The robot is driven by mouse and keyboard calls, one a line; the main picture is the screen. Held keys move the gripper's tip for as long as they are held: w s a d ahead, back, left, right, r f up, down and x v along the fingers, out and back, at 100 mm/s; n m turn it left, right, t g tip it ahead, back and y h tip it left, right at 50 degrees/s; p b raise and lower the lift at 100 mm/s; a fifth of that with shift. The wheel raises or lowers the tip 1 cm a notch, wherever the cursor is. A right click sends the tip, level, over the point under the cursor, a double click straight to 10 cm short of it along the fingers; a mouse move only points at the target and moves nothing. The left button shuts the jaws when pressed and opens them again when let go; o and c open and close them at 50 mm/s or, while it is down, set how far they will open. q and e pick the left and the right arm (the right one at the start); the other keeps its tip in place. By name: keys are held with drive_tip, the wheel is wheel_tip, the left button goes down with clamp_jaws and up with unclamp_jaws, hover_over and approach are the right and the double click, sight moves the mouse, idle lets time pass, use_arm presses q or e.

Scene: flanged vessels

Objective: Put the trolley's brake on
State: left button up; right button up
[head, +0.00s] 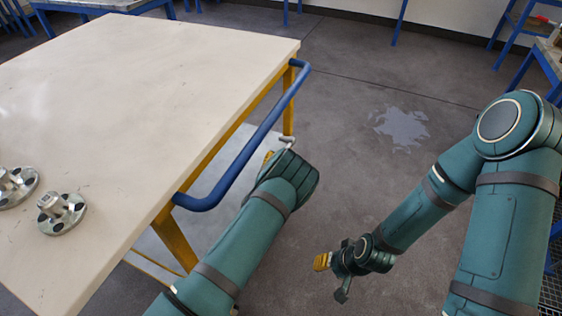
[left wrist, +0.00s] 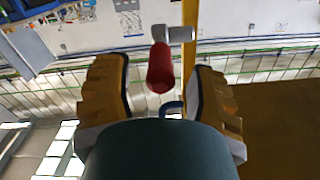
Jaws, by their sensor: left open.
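The trolley (head: 120,95) has a pale top, a yellow frame and a blue push bar (head: 255,140) along its right side. In the left wrist view a red brake lever (left wrist: 161,70) sticks out from a grey bracket (left wrist: 173,33) on a yellow post (left wrist: 190,55). My left gripper (left wrist: 163,85) is open, its yellow fingers on either side of the red lever; I cannot tell whether they touch it. In the head view my left wrist hides most of that gripper, beside the trolley's far right leg (head: 289,112). My right gripper (head: 333,276) hangs over the floor, apart from the trolley.
Flanged metal vessels (head: 62,212) stand at the left of the trolley top. The push bar runs close beside my left forearm. The floor between my arms is open, with a pale wet patch (head: 401,128). Blue-legged benches (head: 525,35) stand at the back and right.

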use_arm(q)
drive_tip(key=shift+w+d, duration=0.1)
drive_tip(key=shift+w, duration=0.3)
drive_tip(key=shift+o, duration=0.2)
clamp_jaws()
drive_tip(key=shift+w+d+f+t+h, duration=0.1)
drive_tip(key=shift+w+f+t+h, duration=0.2)
drive_tip(key=shift+f+t, duration=0.7)
drive_tip(key=shift+w+d+f+t+h, duration=0.1)
drive_tip(key=shift+w+f+t+h, duration=0.2)
drive_tip(key=shift+f+t, duration=0.7)
drive_tip(key=shift+w+d+f+t+h, duration=0.15)
drive_tip(key=shift+f+t+h, duration=0.25)
drive_tip(key=shift+f+t, duration=0.55)
drive_tip(key=shift+w+r+t, duration=0.2)
drive_tip(key=shift+r+t, duration=0.05)
drive_tip(key=shift+t, duration=0.2)
